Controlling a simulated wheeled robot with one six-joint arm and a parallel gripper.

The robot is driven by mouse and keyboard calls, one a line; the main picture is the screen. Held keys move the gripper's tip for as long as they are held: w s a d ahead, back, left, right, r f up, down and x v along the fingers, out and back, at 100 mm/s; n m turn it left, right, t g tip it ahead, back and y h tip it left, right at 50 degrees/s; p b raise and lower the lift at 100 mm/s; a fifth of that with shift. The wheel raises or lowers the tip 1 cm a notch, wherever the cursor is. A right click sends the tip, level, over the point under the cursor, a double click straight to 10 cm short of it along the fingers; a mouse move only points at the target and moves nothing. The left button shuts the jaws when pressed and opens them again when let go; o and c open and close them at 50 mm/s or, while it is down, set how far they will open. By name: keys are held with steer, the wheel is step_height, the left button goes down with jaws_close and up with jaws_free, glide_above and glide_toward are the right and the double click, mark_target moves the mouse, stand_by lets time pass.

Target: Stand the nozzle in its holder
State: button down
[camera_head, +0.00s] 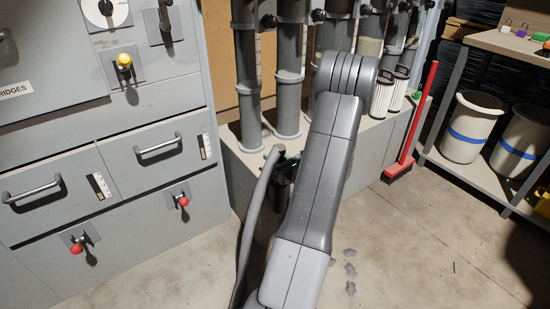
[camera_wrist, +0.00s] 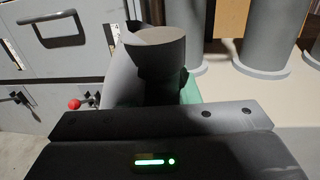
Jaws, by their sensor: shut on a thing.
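The grey nozzle (camera_wrist: 155,38) fills the upper middle of the wrist view, with its round end facing up and its lower part in dark shadow. My gripper (camera_head: 284,168) is shut on it, and the fingers are mostly hidden. In the head view, a grey hose (camera_head: 252,220) hangs from the held nozzle down to the floor, left of my arm. A green patch (camera_wrist: 190,90) shows beside the nozzle in the wrist view; I cannot tell what it belongs to. I cannot pick out the holder for sure.
A grey ledge (camera_head: 238,165) with upright grey tubes (camera_head: 247,90) stands close behind my gripper. A grey drawer cabinet (camera_head: 120,180) is at left. A red broom (camera_head: 412,125) leans at right, beside a shelf with white bins (camera_head: 472,127). The floor at lower right is mostly clear.

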stand_by(0.3)
steer(key=c, duration=1)
jaws_free()
steer(key=p+v, duration=0.3)
steer(key=v, duration=1.1)
steer(key=shift+w, duration=0.1)
